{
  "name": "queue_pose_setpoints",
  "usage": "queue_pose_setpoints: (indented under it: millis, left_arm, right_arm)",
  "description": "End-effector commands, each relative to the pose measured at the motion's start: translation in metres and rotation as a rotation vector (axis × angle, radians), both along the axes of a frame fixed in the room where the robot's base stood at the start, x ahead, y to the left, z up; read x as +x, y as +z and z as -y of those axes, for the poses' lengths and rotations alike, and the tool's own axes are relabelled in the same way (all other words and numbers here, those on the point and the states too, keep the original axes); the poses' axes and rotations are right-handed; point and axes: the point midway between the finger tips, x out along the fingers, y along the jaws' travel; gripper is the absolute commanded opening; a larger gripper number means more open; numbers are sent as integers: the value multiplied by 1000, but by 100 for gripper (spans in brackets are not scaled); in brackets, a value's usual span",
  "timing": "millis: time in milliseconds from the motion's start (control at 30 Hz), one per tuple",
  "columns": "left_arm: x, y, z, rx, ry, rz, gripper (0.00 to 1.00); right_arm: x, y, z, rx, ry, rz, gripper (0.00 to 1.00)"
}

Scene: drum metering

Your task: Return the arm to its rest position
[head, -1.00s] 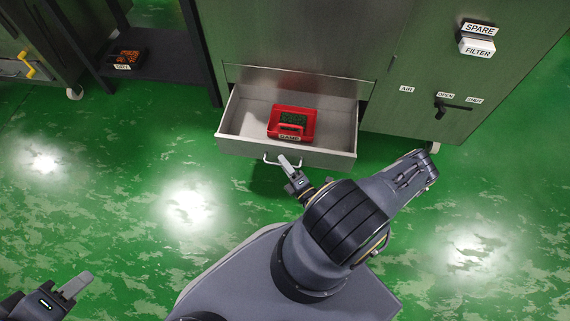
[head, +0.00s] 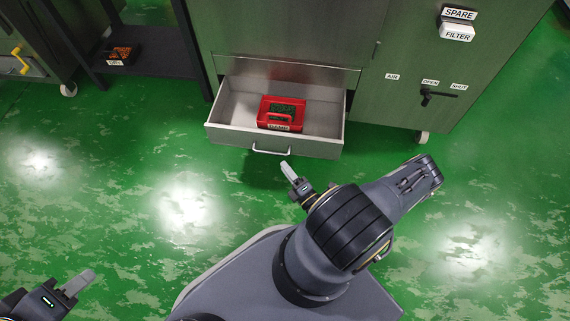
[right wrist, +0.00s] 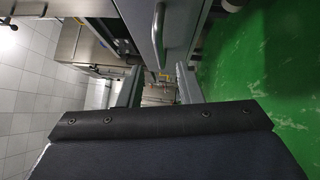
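My right arm reaches forward in the head view, and its gripper (head: 290,172) is just in front of the open drawer (head: 328,148), apart from the drawer handle (head: 271,151). In the right wrist view the two fingers of the right gripper (right wrist: 158,85) stand apart with nothing between them. The handle (right wrist: 166,45) shows beyond them. A red case (head: 281,113) with a label lies in the drawer. My left gripper (head: 75,284) is at the lower left of the head view; only one finger shows clearly, and nothing is seen in it.
A green cabinet (head: 400,110) with a black lever (head: 426,97) and "SPARE" and "FILTER" signs (head: 458,22) stands at the right. A dark shelf holds an orange-filled tray (head: 119,55) at the left. The green floor (head: 130,170) between me and the furniture is clear.

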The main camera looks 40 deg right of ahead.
Motion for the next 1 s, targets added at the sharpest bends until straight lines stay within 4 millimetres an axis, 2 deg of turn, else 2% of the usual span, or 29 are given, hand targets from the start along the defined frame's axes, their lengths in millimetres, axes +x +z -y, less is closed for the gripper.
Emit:
queue_pose_setpoints:
  millis: [267, 367, 433, 567, 700, 867, 1000]
  left_arm:
    - [0, 0, 0, 0, 0, 0, 36]
    - [0, 0, 0, 0, 0, 0, 36]
    - [0, 0, 0, 0, 0, 0, 36]
    - [0, 0, 0, 0, 0, 0, 36]
    - [0, 0, 0, 0, 0, 0, 36]
    - [0, 0, 0, 0, 0, 0, 36]
    - [0, 0, 0, 0, 0, 0, 36]
  right_arm:
    - [0, 0, 0, -2, 1, 1, 33]
    - [4, 9, 0, -41, 41, 12, 33]
    - [9, 23, -1, -112, 112, 34, 33]
    - [23, 69, -11, -333, 332, 112, 33]
    - [30, 131, -36, -655, 629, 249, 33]
    - [22, 192, -66, -1034, 928, 437, 33]
    - [4, 238, -89, -1370, 1148, 628, 33]
